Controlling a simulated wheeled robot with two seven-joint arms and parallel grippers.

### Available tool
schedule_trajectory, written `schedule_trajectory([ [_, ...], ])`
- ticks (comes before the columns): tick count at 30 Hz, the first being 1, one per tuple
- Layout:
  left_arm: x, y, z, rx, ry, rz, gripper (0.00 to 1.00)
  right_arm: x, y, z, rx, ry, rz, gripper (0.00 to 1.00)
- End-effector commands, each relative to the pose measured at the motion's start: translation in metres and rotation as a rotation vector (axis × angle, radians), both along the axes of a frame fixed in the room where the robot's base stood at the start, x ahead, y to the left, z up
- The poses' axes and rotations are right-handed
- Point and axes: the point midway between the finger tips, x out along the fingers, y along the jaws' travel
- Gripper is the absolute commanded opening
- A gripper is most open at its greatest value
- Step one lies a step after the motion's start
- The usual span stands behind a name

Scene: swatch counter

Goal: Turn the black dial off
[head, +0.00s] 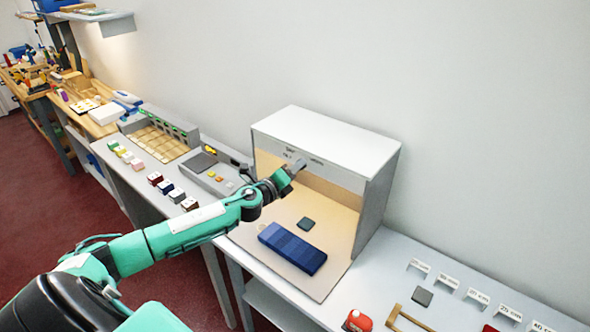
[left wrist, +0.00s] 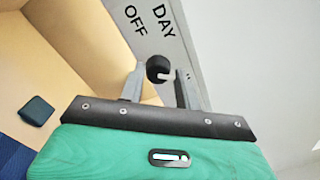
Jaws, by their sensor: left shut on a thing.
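The black dial (left wrist: 156,66) sits on the pale front panel of the light booth, below the words OFF (left wrist: 136,20) and DAY (left wrist: 169,20) in the left wrist view. A short pale mark shows at its right side; I cannot tell which word the dial is set to. My left gripper (left wrist: 160,80) is shut on the dial, one finger on each side. In the head view my left gripper (head: 292,170) reaches the upper front panel of the booth (head: 330,135) and hides the dial. My right gripper is not in view.
Inside the booth lie a blue swatch strip (head: 292,248) and a small dark square (head: 306,223). A grey device with buttons (head: 215,172) and several small coloured blocks stand left of the booth. Labelled cards (head: 448,281) and a wooden frame (head: 408,318) lie right.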

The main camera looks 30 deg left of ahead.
Motion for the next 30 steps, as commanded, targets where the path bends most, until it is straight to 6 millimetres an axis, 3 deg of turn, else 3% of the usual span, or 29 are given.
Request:
schedule_trajectory([
  [11, -0.0001, 0.0001, -0.0008, -0.158, 0.012, -0.001, 0.1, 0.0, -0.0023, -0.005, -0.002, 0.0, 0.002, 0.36],
  [30, 0.0, 0.0019, 0.0008, -0.751, 0.059, 0.0, 0.1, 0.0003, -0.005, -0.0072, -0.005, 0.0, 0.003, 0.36],
])
